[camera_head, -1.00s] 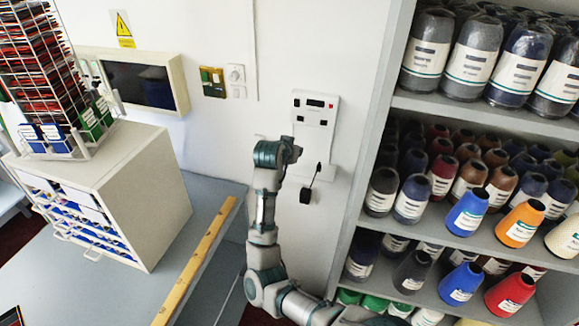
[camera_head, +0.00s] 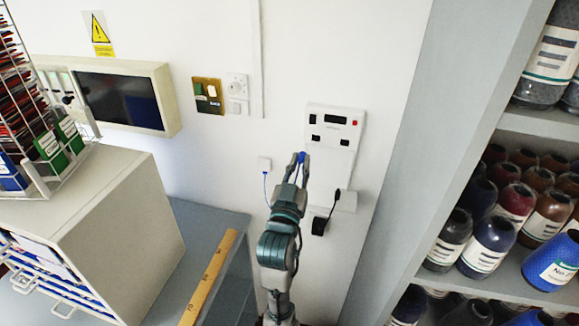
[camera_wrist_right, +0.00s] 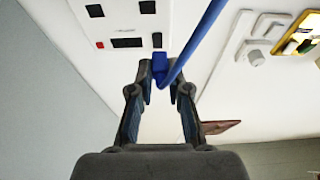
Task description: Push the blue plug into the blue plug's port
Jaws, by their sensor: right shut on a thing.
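The blue plug (camera_head: 302,156) is between the fingertips of my right gripper (camera_head: 302,160), which is shut on it. In the right wrist view the plug (camera_wrist_right: 160,61) sits at the fingertips (camera_wrist_right: 160,80), with a thick blue cable (camera_wrist_right: 196,42) running up from it. The white wall panel (camera_head: 345,130) has several dark openings, a dark display and a red button. The gripper is just below and left of its lower openings in the head view. Which opening is the blue plug's port, and the exact gap to it, I cannot tell. My left gripper is not in view.
A black plug (camera_head: 319,226) hangs on a cord at the lower right. A shelf side (camera_head: 440,120) stands right, a drawer cabinet (camera_head: 120,230) left. A yellow ruler (camera_head: 210,280) lies on the bench.

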